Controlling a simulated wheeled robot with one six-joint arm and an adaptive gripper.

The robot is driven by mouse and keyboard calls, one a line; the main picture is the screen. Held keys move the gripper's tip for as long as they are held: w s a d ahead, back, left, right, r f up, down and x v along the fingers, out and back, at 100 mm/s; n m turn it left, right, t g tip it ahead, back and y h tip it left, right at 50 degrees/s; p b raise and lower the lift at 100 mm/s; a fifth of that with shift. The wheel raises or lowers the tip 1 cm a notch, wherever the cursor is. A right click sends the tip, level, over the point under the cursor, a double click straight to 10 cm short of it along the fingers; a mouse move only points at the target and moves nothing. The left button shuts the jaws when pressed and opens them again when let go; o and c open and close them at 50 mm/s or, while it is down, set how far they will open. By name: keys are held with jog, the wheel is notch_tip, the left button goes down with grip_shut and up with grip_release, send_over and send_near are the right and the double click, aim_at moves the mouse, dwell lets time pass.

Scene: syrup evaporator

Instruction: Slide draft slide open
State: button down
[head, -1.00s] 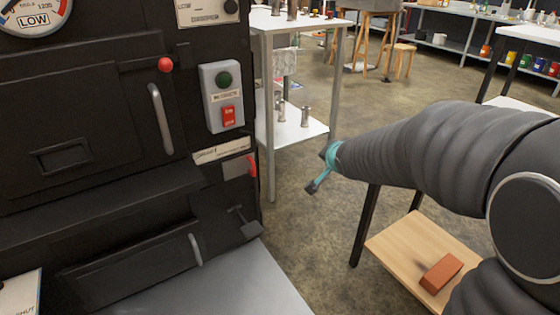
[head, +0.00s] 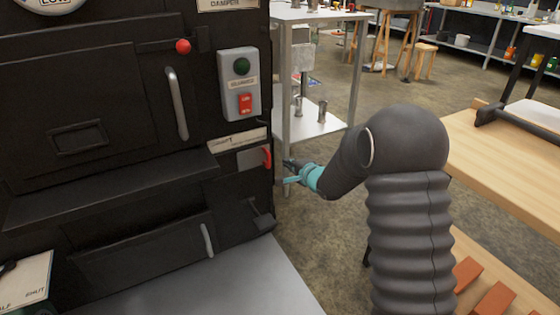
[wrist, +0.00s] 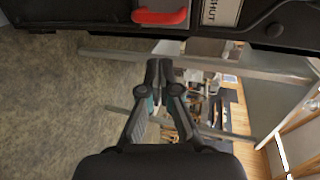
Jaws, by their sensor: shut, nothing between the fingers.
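The draft slide is a grey metal plate (head: 249,160) with a red handle (head: 267,158) at its right end, under a label strip (head: 238,140) on the black evaporator front. In the wrist view the red handle (wrist: 161,17) is at the top edge, just beyond my fingertips. My gripper (head: 290,172) is to the right of the handle in the head view, apart from it. In the wrist view my gripper (wrist: 159,66) has its fingers together with nothing between them.
A green and red button box (head: 240,84) is above the slide, and a small black lever (head: 261,214) is below it. A metal shelf table (head: 322,115) stands behind my gripper. A wooden bench (head: 510,165) is at right.

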jog(key=x, duration=1)
jog(key=shift+s+a+f, duration=0.1)
jog(key=shift+s+a, duration=0.05)
jog(key=shift+s, duration=0.05)
jog(key=shift+s+a+b, duration=0.4)
jog(key=shift+s+a, duration=0.55)
jog(key=shift+a, duration=0.4)
jog(key=shift+s+a+b, duration=0.45)
jog(key=shift+s+a, duration=0.45)
jog(key=shift+a, duration=0.45)
jog(key=shift+s+a+b, duration=0.4)
jog(key=shift+s+a, duration=0.55)
jog(key=shift+a, duration=0.45)
jog(key=shift+w+d, duration=0.15)
jog(key=shift+w+d+p, duration=0.2)
jog(key=shift+d+p, duration=0.25)
send_near(250, 161)
jog(key=shift+s+d+p, duration=0.2)
jog(key=shift+s+d, duration=0.1)
jog(key=shift+s, duration=0.2)
jog(key=shift+s+d+p, duration=0.15)
jog(key=shift+s+d, duration=0.15)
jog(key=shift+s, duration=0.2)
